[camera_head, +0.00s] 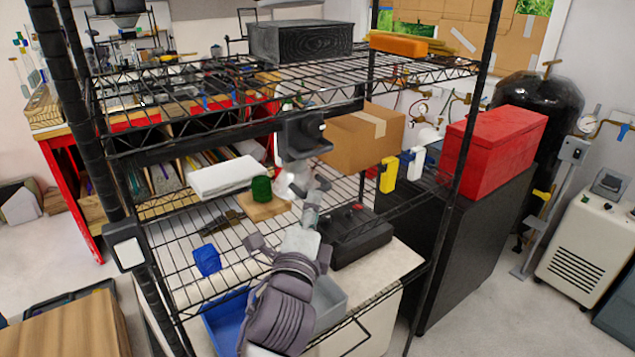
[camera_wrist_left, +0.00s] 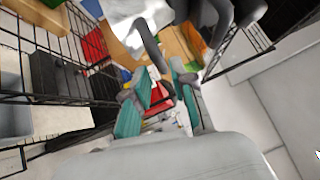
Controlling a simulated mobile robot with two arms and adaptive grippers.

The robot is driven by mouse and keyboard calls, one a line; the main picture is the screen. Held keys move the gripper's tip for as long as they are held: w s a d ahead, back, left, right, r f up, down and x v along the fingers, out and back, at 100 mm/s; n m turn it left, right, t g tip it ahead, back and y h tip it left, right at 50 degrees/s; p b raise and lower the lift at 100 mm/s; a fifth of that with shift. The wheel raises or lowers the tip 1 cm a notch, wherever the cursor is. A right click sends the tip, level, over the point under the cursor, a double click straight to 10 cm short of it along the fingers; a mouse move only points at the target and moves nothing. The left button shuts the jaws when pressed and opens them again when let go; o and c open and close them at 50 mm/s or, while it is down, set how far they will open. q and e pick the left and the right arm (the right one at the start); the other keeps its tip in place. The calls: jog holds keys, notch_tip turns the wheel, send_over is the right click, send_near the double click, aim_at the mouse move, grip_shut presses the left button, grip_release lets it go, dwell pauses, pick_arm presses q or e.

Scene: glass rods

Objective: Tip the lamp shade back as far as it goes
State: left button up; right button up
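A dark grey, boxy head that looks like the lamp shade (camera_head: 300,137) hangs at the middle of the rack, just under the upper shelf. Its lower part is hard to make out where my arm meets it. My left gripper (camera_head: 308,190) reaches up from below, close beneath it; I cannot tell whether they touch. In the left wrist view, the gripper's teal-padded fingers (camera_wrist_left: 160,100) stand apart with nothing clearly between them. A pale object with a dark curved bar (camera_wrist_left: 150,45) is just beyond them, probably part of the lamp. My right gripper is not in view.
Wire shelves surround the arm. A green cylinder (camera_head: 261,189), a cardboard box (camera_head: 362,138), a black case (camera_head: 352,240) and a blue object (camera_head: 207,260) are nearby. Blue (camera_head: 226,315) and grey bins (camera_head: 329,300) sit below. A rack post stands to the right.

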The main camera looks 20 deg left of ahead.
aim_at(300, 169)
pick_arm(q)
jog(key=shift+w+a+r+p, duration=0.2)
jog(key=shift+w+p, duration=0.1)
jog(key=shift+w, duration=0.9)
jog(key=shift+w+a+r+p, duration=0.15)
jog(key=shift+w+p, duration=0.1)
jog(key=shift+w, duration=0.9)
jog(key=shift+d, duration=0.1)
grip_shut()
